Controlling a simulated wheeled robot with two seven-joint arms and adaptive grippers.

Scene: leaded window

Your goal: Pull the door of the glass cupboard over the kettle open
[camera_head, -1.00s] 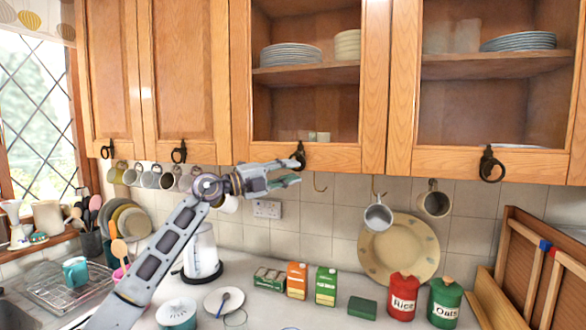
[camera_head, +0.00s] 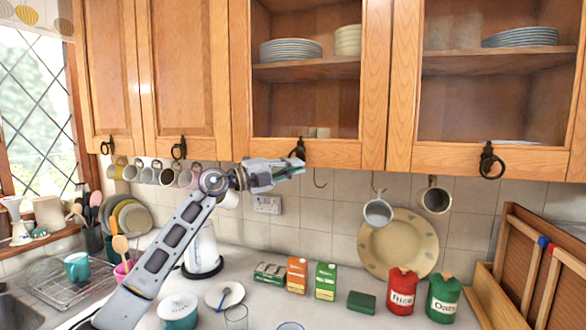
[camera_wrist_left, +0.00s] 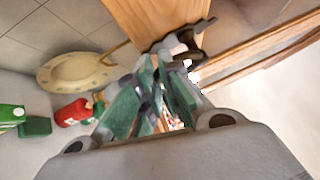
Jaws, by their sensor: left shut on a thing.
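The glass cupboard door (camera_head: 262,151) over the kettle is a wooden frame around a clear pane; it looks shut or nearly so. Its dark ring handle (camera_head: 298,147) hangs at the lower edge. My left gripper (camera_head: 298,165) is shut on the ring's lower part. In the left wrist view the green-padded fingers (camera_wrist_left: 162,85) close just below the dark handle (camera_wrist_left: 178,36), hiding part of it. The white kettle (camera_head: 203,246) stands on its dark base on the counter, partly behind my left arm. My right gripper is not in view.
Another glass door with a ring handle (camera_head: 491,161) is to the right. Mugs (camera_head: 378,212) hang on hooks beneath the cupboards. A large plate (camera_head: 410,247) leans on the tiles. Cartons (camera_head: 326,281) and red and green canisters (camera_head: 402,288) stand on the counter.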

